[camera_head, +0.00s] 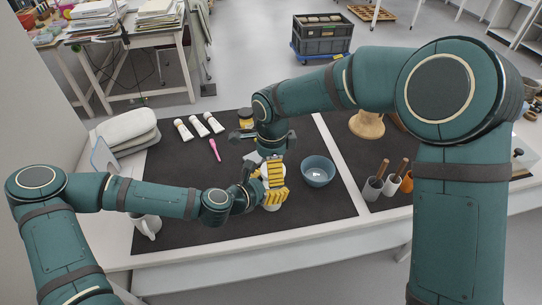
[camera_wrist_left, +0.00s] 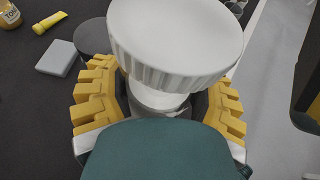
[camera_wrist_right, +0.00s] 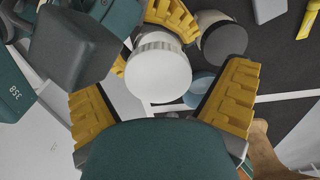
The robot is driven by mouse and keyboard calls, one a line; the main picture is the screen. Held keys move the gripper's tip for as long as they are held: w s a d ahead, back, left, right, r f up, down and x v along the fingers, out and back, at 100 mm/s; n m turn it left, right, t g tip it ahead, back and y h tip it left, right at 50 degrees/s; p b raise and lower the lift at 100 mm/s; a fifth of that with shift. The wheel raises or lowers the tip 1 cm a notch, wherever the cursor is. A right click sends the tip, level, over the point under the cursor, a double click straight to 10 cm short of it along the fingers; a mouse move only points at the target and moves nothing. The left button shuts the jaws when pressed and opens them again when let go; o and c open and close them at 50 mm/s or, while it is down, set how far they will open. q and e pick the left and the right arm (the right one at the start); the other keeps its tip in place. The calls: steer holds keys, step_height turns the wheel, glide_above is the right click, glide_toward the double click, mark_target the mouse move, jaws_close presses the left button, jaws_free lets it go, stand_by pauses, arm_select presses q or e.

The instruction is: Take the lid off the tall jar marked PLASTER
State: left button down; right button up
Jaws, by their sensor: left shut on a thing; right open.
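The tall jar has a broad white lid with a ribbed edge (camera_wrist_left: 175,40). The lid sits on the jar, and it also shows in the right wrist view (camera_wrist_right: 158,78). My left gripper (camera_head: 272,186) is shut around the white jar body (camera_wrist_left: 158,98) below the lid, with its yellow pads on both sides. My right gripper (camera_wrist_right: 165,105) is open, with the lid beyond and between its fingers; I cannot tell that it touches the lid. In the head view my right arm hides part of the jar. No PLASTER lettering shows.
A round dark-topped container (camera_wrist_right: 224,42) stands close by. A blue bowl (camera_head: 318,171) is to the right. A grey block (camera_wrist_left: 57,57), a yellow tube (camera_wrist_left: 50,22), white tubes (camera_head: 199,128) and a white mug (camera_head: 147,225) lie or stand around. The dark mat (camera_head: 190,165) has free room.

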steer(key=shift+f, duration=0.3)
steer(key=c, duration=1.3)
steer(key=shift+c, duration=0.2)
steer(key=n, duration=0.7)
steer(key=shift+n, duration=0.3)
steer(key=n, duration=0.3)
steer(key=shift+s+d+r, duration=0.1)
steer(key=shift+s, duration=0.05)
steer(key=n, duration=0.5)
